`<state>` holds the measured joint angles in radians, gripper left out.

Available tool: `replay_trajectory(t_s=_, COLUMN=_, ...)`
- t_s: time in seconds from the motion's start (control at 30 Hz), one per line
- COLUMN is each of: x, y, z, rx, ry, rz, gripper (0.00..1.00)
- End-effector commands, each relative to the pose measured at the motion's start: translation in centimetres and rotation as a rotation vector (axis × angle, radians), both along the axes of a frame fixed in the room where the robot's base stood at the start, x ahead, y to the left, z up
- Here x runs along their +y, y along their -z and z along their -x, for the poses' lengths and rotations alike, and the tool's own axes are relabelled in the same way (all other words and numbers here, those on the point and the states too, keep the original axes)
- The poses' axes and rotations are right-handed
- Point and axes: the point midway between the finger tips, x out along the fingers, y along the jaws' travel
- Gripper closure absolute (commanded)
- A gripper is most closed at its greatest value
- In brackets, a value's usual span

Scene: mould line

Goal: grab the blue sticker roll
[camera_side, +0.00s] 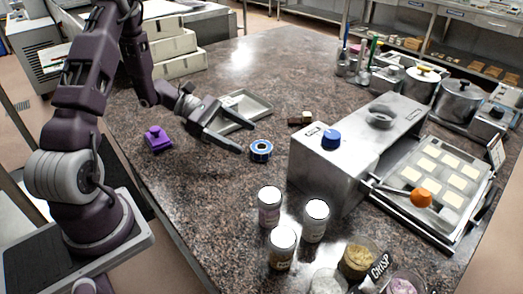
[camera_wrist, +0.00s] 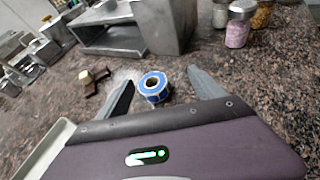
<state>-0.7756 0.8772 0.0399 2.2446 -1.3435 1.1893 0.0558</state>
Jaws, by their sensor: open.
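The blue sticker roll (camera_side: 261,150) stands on the dark speckled counter, just beyond the fingertips of my gripper (camera_side: 232,130) in the side view. It is a short ring with a blue rim, a white band and a dark hollow core. In the wrist view the roll (camera_wrist: 153,86) shows between and a little ahead of the two grey fingers of my gripper (camera_wrist: 160,84). My gripper is open and empty. The wrist view does not make clear how high the fingers are above the counter.
A metal tray (camera_side: 262,107) lies behind the fingers. A purple object (camera_side: 157,138) is at left. A small brown and cream item (camera_side: 300,119) lies beyond the roll. A steel box (camera_side: 312,172) with a blue knob stands to the right. White-lidded jars (camera_side: 270,212) stand in front.

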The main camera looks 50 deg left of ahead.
Motion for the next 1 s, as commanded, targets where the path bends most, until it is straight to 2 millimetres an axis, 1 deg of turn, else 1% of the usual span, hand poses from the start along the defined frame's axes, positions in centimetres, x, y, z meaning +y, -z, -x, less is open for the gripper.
replay_trajectory(t_s=0.03, x=0.9, y=1.3, z=-0.1, rx=0.022, ry=-0.053, rz=0.032, gripper=0.23)
replay_trajectory(t_s=0.1, x=1.6, y=2.2, z=-0.3, rx=0.036, ry=-0.098, rz=0.054, gripper=0.23)
replay_trajectory(t_s=0.13, x=1.6, y=2.4, z=-0.4, rx=0.038, ry=-0.106, rz=0.058, gripper=0.23)
replay_trajectory(t_s=0.27, x=0.5, y=3.1, z=-1.4, rx=0.040, ry=-0.107, rz=0.058, gripper=0.23)
replay_trajectory(t_s=0.5, x=-2.4, y=4.8, z=-4.2, rx=0.040, ry=-0.104, rz=0.057, gripper=0.23)
replay_trajectory(t_s=0.6, x=-3.0, y=5.1, z=-4.7, rx=0.040, ry=-0.106, rz=0.057, gripper=0.23)
replay_trajectory(t_s=0.77, x=-3.0, y=5.1, z=-4.7, rx=0.039, ry=-0.106, rz=0.057, gripper=0.23)
replay_trajectory(t_s=0.8, x=-3.0, y=5.1, z=-4.7, rx=0.039, ry=-0.106, rz=0.057, gripper=0.25)
replay_trajectory(t_s=0.97, x=-3.0, y=5.0, z=-4.7, rx=0.039, ry=-0.106, rz=0.057, gripper=0.56)
replay_trajectory(t_s=1.0, x=-3.0, y=5.0, z=-4.7, rx=0.038, ry=-0.106, rz=0.056, gripper=0.64)
